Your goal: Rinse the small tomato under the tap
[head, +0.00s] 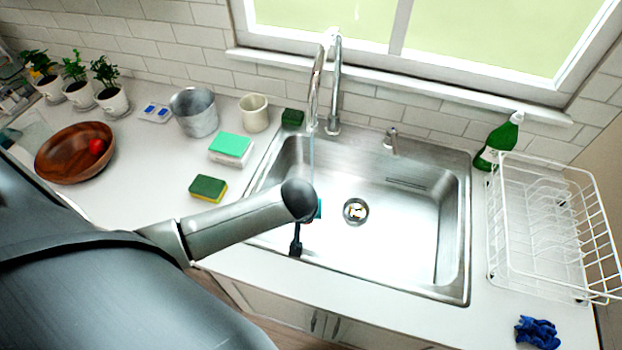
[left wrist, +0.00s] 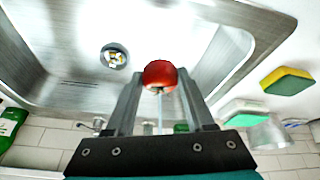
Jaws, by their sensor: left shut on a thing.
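My left gripper (left wrist: 160,84) is shut on a small red tomato (left wrist: 160,72), held between its fingertips in the left wrist view. In the head view my left forearm reaches over the left part of the steel sink (head: 400,225) and hides the tomato. The tap (head: 335,85) stands at the back of the sink. A thin bluish stream of water (head: 312,155) falls from its spout toward my left wrist. I cannot tell whether the water touches the tomato. My right gripper is not in view.
A wooden bowl (head: 60,165) holding another red tomato (head: 96,146) is on the left counter. Sponges (head: 208,188), a metal bucket (head: 195,112) and a cream cup (head: 254,112) stand left of the sink. A dish rack (head: 545,215) and green bottle (head: 497,142) are right.

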